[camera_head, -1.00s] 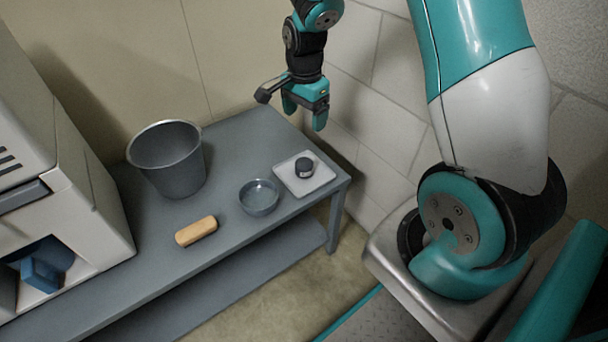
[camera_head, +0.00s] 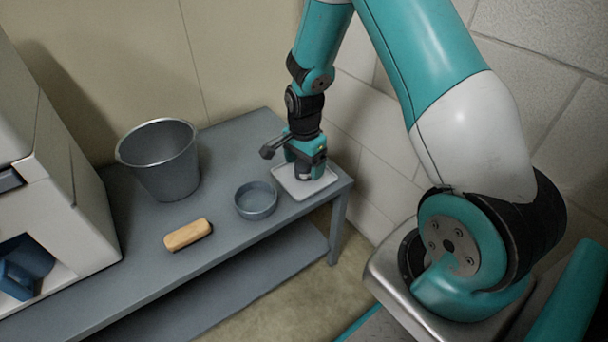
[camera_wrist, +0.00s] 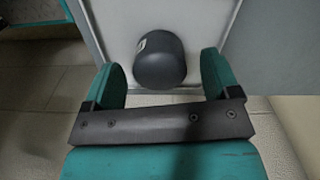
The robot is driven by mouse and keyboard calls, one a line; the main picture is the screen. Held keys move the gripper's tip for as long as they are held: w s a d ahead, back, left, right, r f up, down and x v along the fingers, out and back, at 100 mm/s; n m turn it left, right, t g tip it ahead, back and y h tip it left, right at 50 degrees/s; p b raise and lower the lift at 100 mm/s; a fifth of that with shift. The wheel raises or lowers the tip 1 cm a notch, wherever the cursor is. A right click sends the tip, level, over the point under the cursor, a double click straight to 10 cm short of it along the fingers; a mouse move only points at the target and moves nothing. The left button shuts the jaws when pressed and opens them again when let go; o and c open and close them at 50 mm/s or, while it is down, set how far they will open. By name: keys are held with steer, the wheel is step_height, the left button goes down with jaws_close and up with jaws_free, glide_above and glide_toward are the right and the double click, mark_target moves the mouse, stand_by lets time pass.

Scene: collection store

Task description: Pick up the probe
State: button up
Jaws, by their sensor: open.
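The probe, a short dark grey cylinder with a small pale label (camera_wrist: 160,62), stands on a white square tray (camera_head: 321,184) at the right end of the grey table. The tray also shows in the wrist view (camera_wrist: 203,22). My gripper (camera_head: 305,170) is open, pointing down just over the tray. In the wrist view its two teal fingers (camera_wrist: 161,66) are on either side of the probe, with a gap on both sides. In the head view my gripper mostly hides the probe. I cannot tell how far down the fingers reach along it.
A grey bowl (camera_head: 256,201) stands just left of the tray. A wooden block (camera_head: 188,235) lies near the table's front edge (camera_head: 240,243). A grey bucket (camera_head: 162,165) stands further back, beside a white machine (camera_head: 75,215). A pale block wall is close on the right.

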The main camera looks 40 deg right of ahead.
steer(key=shift+f, duration=0.2)
steer(key=shift+c, duration=0.2)
steer(key=c, duration=1)
